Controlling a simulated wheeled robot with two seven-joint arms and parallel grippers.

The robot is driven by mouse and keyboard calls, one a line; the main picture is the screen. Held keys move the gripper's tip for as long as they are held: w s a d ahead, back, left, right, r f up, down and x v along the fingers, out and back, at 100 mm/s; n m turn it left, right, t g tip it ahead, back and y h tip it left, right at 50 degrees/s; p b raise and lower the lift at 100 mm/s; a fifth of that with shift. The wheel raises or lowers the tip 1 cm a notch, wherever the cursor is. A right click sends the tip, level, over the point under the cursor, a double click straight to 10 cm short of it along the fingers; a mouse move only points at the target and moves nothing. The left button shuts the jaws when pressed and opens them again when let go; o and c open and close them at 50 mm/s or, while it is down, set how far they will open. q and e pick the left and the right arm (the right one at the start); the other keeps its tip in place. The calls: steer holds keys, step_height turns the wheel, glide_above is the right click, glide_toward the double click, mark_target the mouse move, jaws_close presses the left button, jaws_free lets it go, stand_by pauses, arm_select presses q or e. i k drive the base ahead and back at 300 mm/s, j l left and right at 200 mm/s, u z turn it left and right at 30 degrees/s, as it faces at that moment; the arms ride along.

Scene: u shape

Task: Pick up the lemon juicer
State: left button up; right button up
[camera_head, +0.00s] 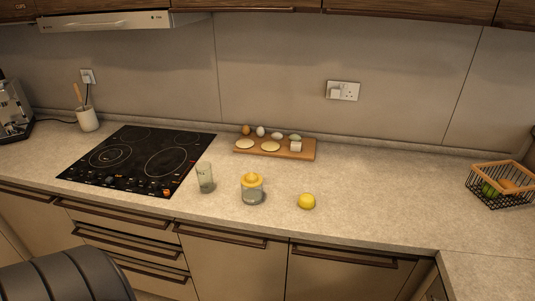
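The lemon juicer (252,188) stands upright on the counter near its front edge. It has a yellow top over a clear grey cup. A yellow lemon (306,201) lies to its right, apart from it. A clear glass (205,178) stands to its left, also apart. Neither of my grippers shows in the head view.
A black cooktop (122,160) lies left of the glass. A wooden board (301,153) with eggs and pale round pieces is behind the juicer. A wire basket (502,186) of fruit stands far right. A utensil cup (87,119) stands back left.

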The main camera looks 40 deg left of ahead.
mark_target(252, 183)
steer(key=u, duration=1.3)
